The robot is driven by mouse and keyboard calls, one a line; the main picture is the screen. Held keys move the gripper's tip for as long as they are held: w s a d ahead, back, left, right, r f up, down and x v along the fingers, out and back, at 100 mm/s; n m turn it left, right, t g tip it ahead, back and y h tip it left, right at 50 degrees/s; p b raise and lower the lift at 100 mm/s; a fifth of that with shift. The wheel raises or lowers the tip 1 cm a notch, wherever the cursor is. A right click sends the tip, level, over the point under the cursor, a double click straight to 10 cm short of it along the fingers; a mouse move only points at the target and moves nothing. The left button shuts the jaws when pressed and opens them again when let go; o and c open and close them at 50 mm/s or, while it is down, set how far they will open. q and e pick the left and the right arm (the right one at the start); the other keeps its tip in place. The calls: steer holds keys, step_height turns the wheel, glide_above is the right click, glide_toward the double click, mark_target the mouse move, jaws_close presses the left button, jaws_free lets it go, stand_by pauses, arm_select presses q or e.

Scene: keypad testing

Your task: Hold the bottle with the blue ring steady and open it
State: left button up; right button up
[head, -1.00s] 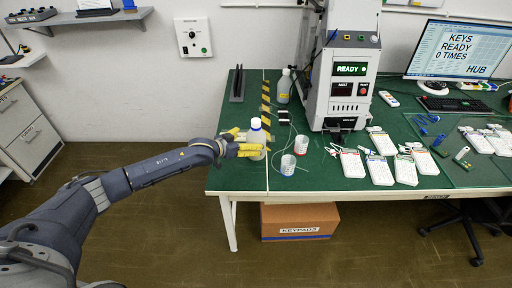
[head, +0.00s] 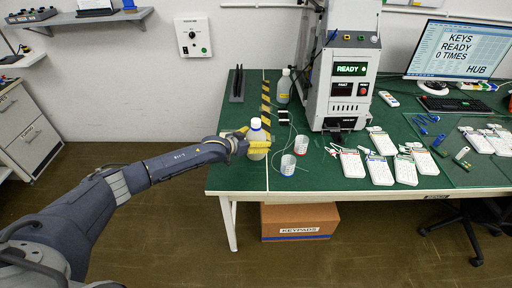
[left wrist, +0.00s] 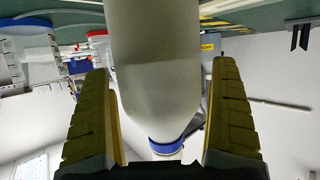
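The bottle with the blue ring (head: 257,154) stands upright near the left end of the green table, with a white cap. In the left wrist view its pale body (left wrist: 155,60) fills the middle, inverted, with the blue ring (left wrist: 166,146) low in the picture. My left gripper (head: 254,139) has its yellow fingers on either side of the bottle. In the left wrist view the fingers (left wrist: 161,75) stand apart, with a gap between the bottle and the right-hand finger; contact on the left-hand one is unclear. My right gripper is not in view.
Two small cups, one red-marked (head: 301,146) and one blue-marked (head: 288,167), stand right of the bottle. Another bottle (head: 284,86) stands farther back beside the test machine (head: 345,75). Several keypads (head: 380,170) lie to the right. A yellow-black strip (head: 266,100) runs behind the bottle.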

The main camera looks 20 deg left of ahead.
arm_select(q)
steer(key=c, duration=1.4)
steer(key=shift+r, duration=0.15)
step_height(320, 180, up, 20)
steer(key=o, duration=0.9)
steer(key=c, duration=0.9)
